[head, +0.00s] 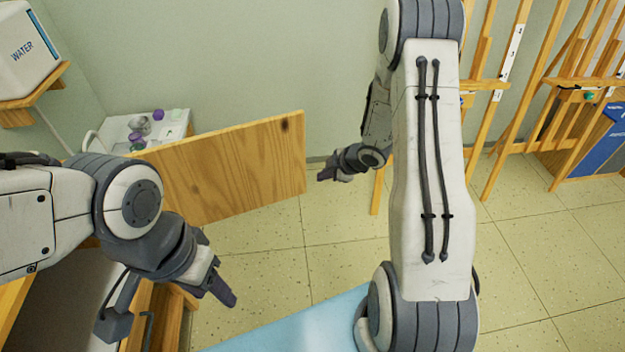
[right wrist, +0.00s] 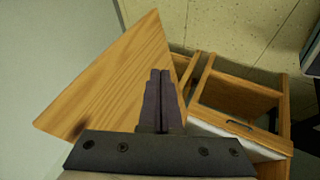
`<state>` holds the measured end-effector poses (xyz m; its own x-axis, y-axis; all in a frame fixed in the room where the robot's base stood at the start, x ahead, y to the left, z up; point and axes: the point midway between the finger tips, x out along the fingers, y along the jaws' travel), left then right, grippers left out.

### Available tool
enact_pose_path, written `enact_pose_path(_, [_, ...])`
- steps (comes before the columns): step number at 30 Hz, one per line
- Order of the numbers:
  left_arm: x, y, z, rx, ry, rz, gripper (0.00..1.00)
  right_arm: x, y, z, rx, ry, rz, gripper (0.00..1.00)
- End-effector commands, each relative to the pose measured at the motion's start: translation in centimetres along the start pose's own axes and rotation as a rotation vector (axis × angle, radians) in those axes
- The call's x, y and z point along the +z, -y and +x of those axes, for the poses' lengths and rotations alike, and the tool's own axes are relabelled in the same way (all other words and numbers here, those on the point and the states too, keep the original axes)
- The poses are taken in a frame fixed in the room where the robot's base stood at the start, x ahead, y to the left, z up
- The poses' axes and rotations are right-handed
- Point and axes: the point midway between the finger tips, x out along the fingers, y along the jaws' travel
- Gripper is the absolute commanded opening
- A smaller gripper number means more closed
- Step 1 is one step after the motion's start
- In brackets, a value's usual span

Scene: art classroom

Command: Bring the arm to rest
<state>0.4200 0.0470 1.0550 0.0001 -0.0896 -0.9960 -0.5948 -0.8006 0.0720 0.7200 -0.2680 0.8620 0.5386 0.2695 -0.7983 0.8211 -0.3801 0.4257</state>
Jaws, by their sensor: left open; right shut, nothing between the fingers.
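My right arm reaches out across the middle of the head view. Its gripper (head: 326,176) hangs over the floor just right of a wooden panel's edge, seen small and from the side. In the right wrist view the two dark fingers (right wrist: 160,100) are together with nothing between them. My left gripper (head: 224,293) is at the lower left of the head view, pointing down and right. It is open, though its fingers overlap from this angle, and I see nothing held in it.
The wooden panel (head: 240,165) stands out near both grippers; it also shows in the right wrist view (right wrist: 120,80), beside a wooden frame (right wrist: 240,90). A white basin area (head: 118,128) holds small items. Easels (head: 490,90) stand at the right. Tiled floor (head: 540,260) is clear there.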

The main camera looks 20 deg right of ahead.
Motion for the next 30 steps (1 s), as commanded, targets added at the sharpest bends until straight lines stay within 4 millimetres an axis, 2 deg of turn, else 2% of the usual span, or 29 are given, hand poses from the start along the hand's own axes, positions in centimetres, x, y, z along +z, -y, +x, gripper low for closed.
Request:
enact_pose_path(4, [0.0, 0.0, -0.2, 0.0, 0.0, 0.0, 0.5, 0.1, -0.2, -1.5, 0.0, 0.0, 0.0, 0.0])
enact_pose_path(10, [0.0, 0.0, -0.2, 0.0, 0.0, 0.0, 0.5, 0.0, -0.1, -1.8, -0.001, 0.0, -0.001, 0.0])
enact_pose_path(13, [0.0, 0.0, -0.2, 0.0, 0.0, 0.0, 0.5, -0.9, -0.5, -1.9, 0.001, 0.02, 0.001, 0.0])
enact_pose_path(17, [0.0, 0.0, -0.2, 0.0, 0.0, 0.0, 0.5, -4.5, -1.4, -3.3, 0.02, 0.113, 0.034, 0.0])
enact_pose_path(20, [0.0, 0.0, -0.2, 0.0, 0.0, 0.0, 0.5, -8.9, -0.9, -5.8, 0.039, 0.21, 0.109, 0.0])
enact_pose_path(23, [0.0, 0.0, -0.2, 0.0, 0.0, 0.0, 0.5, -13.4, 1.7, -9.1, 0.037, 0.29, 0.218, 0.0])
enact_pose_path(25, [0.0, 0.0, -0.2, 0.0, 0.0, 0.0, 0.5, -16.2, 4.6, -11.7, 0.015, 0.332, 0.304, 0.0])
enact_pose_path(27, [0.0, 0.0, -0.2, 0.0, 0.0, 0.0, 0.5, -18.5, 8.4, -14.5, -0.03, 0.368, 0.388, 0.0])
enact_pose_path(30, [0.0, 0.0, -0.2, 0.0, 0.0, 0.0, 0.5, -20.6, 14.1, -18.3, -0.119, 0.41, 0.49, 0.0])
